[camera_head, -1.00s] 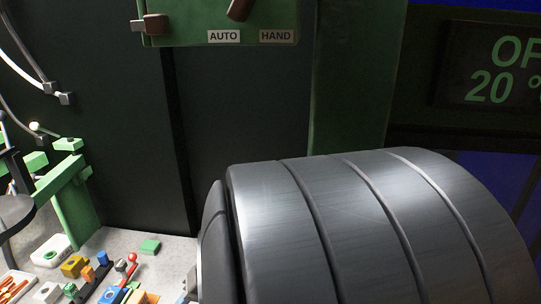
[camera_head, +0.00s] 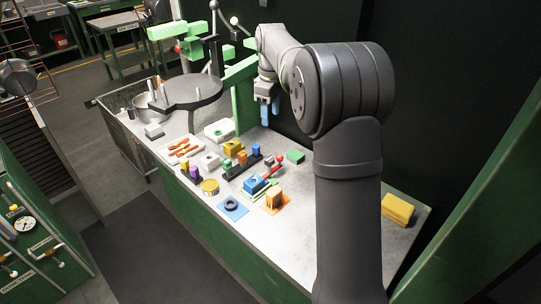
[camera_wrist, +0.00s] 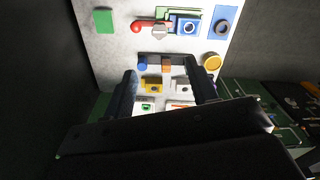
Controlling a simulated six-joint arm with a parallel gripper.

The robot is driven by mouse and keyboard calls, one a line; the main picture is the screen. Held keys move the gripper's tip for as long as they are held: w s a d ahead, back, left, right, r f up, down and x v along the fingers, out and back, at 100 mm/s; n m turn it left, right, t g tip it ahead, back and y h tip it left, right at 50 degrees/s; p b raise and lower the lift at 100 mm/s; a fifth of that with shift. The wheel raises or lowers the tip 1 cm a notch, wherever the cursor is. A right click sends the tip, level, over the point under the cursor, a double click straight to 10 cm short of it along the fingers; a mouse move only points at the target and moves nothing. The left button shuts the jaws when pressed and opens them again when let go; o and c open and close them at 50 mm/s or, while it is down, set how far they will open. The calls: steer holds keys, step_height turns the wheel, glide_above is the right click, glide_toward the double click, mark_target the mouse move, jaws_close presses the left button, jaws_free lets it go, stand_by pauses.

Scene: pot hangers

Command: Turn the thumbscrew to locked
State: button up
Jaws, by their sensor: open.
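No part is clearly marked as the thumbscrew, and I cannot tell which it is. Small fixtures on the bench include a yellow block with a dark round top (camera_head: 234,148), a blue block with a round top (camera_head: 255,184) and a red-ball lever (camera_head: 278,159). My gripper (camera_head: 269,114) hangs above the back part of the bench, fingers down and apart, with nothing between them. In the wrist view my gripper (camera_wrist: 164,76) is open, its two dark fingers on either side of the yellow block (camera_wrist: 152,84), which lies below them.
The grey bench top (camera_head: 330,245) holds several other small parts. A round dark plate (camera_head: 188,90) on a stand rises at its back left. A yellow block (camera_head: 398,208) lies at the right end. A dark wall stands behind; open floor lies in front.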

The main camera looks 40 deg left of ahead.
mark_target(270, 159)
steer(key=f, duration=1.7)
steer(key=shift+a+f, duration=0.15)
steer(key=shift+a, duration=0.1)
steer(key=c, duration=1)
